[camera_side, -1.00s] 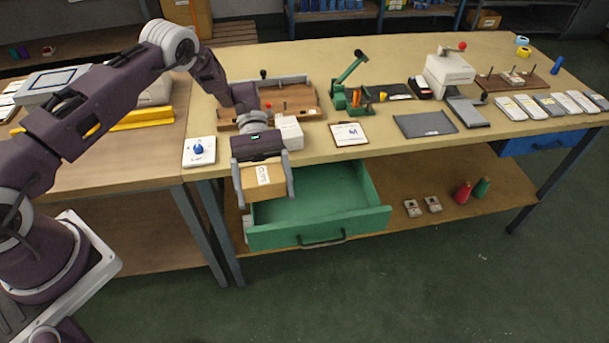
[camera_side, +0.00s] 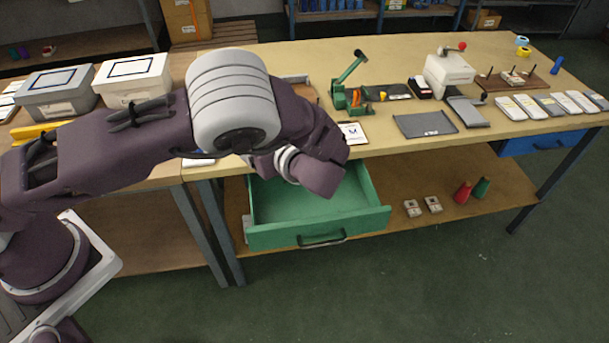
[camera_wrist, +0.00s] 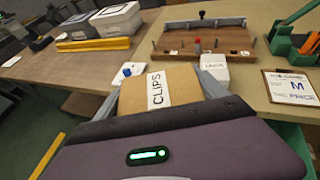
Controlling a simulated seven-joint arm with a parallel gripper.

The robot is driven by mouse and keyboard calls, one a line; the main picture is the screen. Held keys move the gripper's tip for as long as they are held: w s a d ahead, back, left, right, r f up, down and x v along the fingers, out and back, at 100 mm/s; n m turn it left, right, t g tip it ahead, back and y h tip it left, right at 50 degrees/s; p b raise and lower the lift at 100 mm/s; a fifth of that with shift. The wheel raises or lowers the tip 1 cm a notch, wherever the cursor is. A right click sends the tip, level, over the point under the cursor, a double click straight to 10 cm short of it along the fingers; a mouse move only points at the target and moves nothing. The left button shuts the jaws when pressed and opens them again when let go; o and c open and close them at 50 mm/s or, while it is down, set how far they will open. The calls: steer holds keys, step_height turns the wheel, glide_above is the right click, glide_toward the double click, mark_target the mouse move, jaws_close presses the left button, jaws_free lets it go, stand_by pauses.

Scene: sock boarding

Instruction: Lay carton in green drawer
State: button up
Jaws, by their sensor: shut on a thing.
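The carton (camera_wrist: 160,87) is a brown box with a white label reading CLIPS. In the wrist view it sits between the two fingers of my gripper (camera_wrist: 163,82), which is shut on it. In the side view my arm hides both the gripper and the carton. The green drawer (camera_side: 300,235) is pulled out below the table's front edge. The visible part of its inside is empty, and my arm covers its back part. A green strip of the drawer (camera_wrist: 297,140) shows at the right edge of the wrist view. I cannot tell the carton's height over the drawer.
The wooden board with pegs (camera_wrist: 205,42) and a small white box (camera_wrist: 214,72) lie on the table ahead. A clipboard (camera_wrist: 290,86) lies to the right. Two lidded grey and white boxes (camera_side: 55,92) stand on the left table. A blue drawer (camera_side: 540,143) is at the right.

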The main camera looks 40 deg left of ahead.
steer(key=w+d+r+m+t+h, duration=0.3)
steer(key=w+d+r+m+t, duration=0.1)
steer(key=w+d+m, duration=0.1)
steer(key=shift+n, duration=0.3)
step_height(320, 180, down, 19)
steer(key=shift+s+d+f, duration=0.1)
steer(key=shift+s+f, duration=0.05)
steer(key=shift+f, duration=0.15)
steer(key=shift+f, duration=0.1)
